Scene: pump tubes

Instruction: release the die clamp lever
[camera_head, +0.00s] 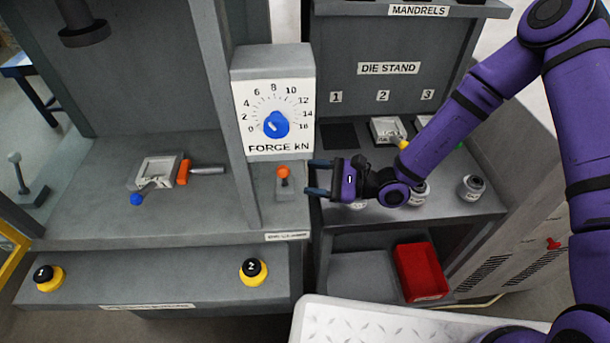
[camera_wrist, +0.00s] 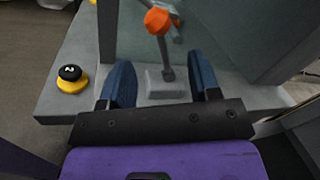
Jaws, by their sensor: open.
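The die clamp lever (camera_head: 283,173) has an orange knob on a short grey stem. It stands on the press bed above the die clamp label (camera_head: 287,236). In the wrist view the lever (camera_wrist: 158,22) rises from a pale base, its knob ahead of and between the two blue fingers. My gripper (camera_head: 318,178) is open and empty, pointing left toward the lever from its right side. The fingers (camera_wrist: 161,82) are apart from the stem on both sides, with no visible contact.
A force dial (camera_head: 274,102) on a post hangs just above the lever. Two yellow-based black buttons (camera_head: 254,270) sit on the front panel. A die block (camera_head: 158,172) and an orange-handled part (camera_head: 184,172) lie to the left. A red bin (camera_head: 421,270) is at lower right.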

